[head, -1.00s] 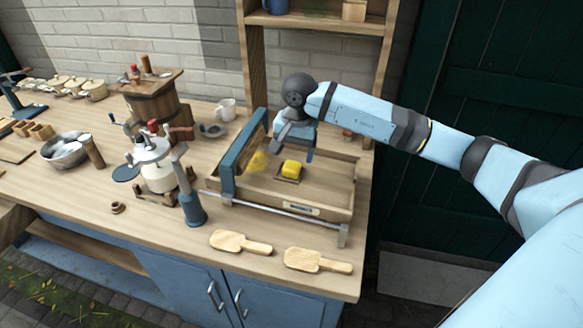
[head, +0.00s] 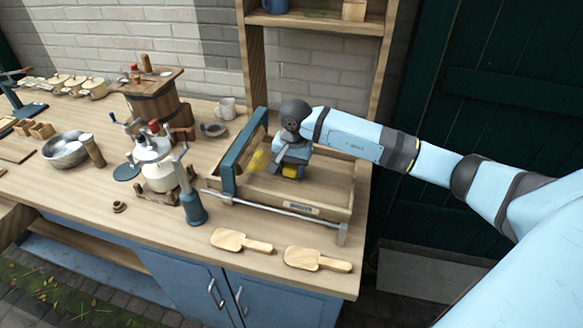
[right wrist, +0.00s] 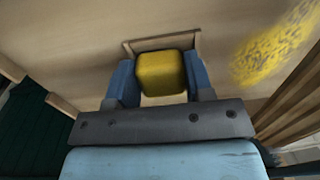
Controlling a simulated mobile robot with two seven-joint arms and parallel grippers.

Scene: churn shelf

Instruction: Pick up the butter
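The butter (right wrist: 161,73) is a small yellow block on a small wooden holder (right wrist: 150,43) inside the wooden tray (head: 330,205). In the head view the butter (head: 290,172) is mostly hidden behind my right gripper (head: 290,165). In the right wrist view my right gripper (right wrist: 161,85) has one blue finger on each side of the butter. A narrow gap seems to show along parts of the fingers, and the fingers are apart around the block. My left gripper is not in view.
A blue-handled frame (head: 240,155) stands along the tray's left side, with a metal bar (head: 270,205) along the front. Two wooden paddles (head: 318,259) lie before the tray. A yellow smear (right wrist: 278,45) marks the tray floor.

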